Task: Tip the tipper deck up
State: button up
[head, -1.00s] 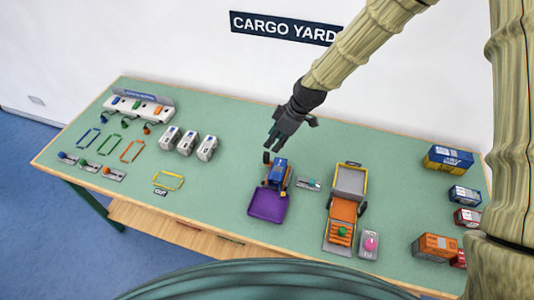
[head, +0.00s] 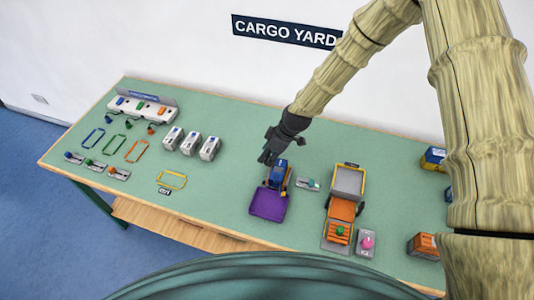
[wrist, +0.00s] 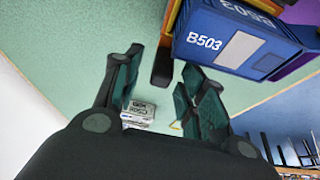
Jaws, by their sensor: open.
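My gripper (head: 266,159) is open and empty, just behind and left of the vehicle with the purple tray (head: 267,206). A blue container (head: 279,172) sits at the back end of that vehicle, with yellow-orange parts beside it. In the wrist view the container (wrist: 232,40) reads B503 and lies above and right of the open fingers (wrist: 160,67); contact with the vehicle cannot be made out. Right of it stands an orange vehicle (head: 342,209) with a grey bed (head: 347,181). I cannot tell which of these is the tipper deck.
A small plate with a teal knob (head: 312,184) lies between the two vehicles. A pink button box (head: 366,243) is beside the orange vehicle. White containers (head: 190,143), coloured outlines and levers fill the left. My arm hides part of the right end. Green table (head: 230,190) is bare left of the purple tray.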

jog(key=shift+a+f, duration=0.25)
jog(key=shift+f, duration=0.3)
grip_shut()
